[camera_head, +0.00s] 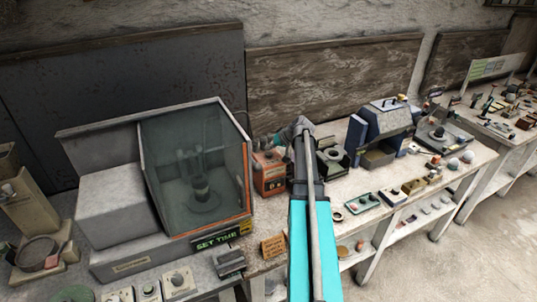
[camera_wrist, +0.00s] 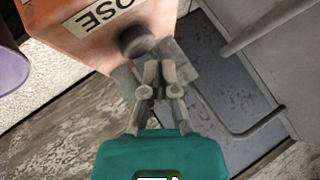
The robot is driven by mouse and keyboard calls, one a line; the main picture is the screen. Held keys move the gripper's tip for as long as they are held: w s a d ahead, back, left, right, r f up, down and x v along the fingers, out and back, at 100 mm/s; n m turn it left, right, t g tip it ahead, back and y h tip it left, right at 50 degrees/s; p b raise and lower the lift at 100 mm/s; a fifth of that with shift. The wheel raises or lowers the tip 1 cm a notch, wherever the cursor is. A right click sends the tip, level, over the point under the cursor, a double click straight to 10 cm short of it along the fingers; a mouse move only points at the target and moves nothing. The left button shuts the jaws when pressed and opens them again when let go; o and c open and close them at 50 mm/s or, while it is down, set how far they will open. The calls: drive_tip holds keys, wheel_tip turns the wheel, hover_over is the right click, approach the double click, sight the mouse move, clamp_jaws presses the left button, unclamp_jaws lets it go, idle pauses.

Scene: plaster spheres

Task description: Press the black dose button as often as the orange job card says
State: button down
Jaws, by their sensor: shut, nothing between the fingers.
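The orange dose box (camera_head: 269,174) stands on the bench just left of my arm in the head view. In the wrist view the box (camera_wrist: 85,30) shows a pale label reading "OSE", partly cut off, and a round black button (camera_wrist: 136,41). My gripper (camera_wrist: 160,70) is shut and empty, its fingertips just below and right of the button in the picture. I cannot tell whether they touch it. The orange job card (camera_head: 273,246) stands near the bench's front edge; its writing is too small to read.
A glass-fronted cabinet (camera_head: 195,165) stands left of the dose box, with a "SET TIME" sign (camera_head: 217,240) below. A blue-grey machine (camera_head: 383,125) is to the right. Small trays and parts crowd the right bench. In the wrist view, a bent metal rod (camera_wrist: 245,130) lies right of my fingers.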

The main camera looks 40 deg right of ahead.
sight(270, 154)
drive_tip(key=shift+f, duration=0.15)
drive_tip(key=shift+f+b, duration=0.3)
drive_tip(key=shift+b, duration=0.15)
drive_tip(key=shift+f+b, duration=0.55)
idle(1.0)
drive_tip(key=shift+r, duration=0.2)
drive_tip(key=shift+r+p, duration=0.8)
drive_tip(key=shift+p, duration=0.2)
drive_tip(key=shift+r, duration=0.1)
drive_tip(key=shift+r+p, duration=2.4)
drive_tip(key=shift+p, duration=0.1)
drive_tip(key=shift+r, duration=0.1)
idle(0.4)
drive_tip(key=shift+r+p, duration=1.8)
drive_tip(key=shift+p, duration=0.1)
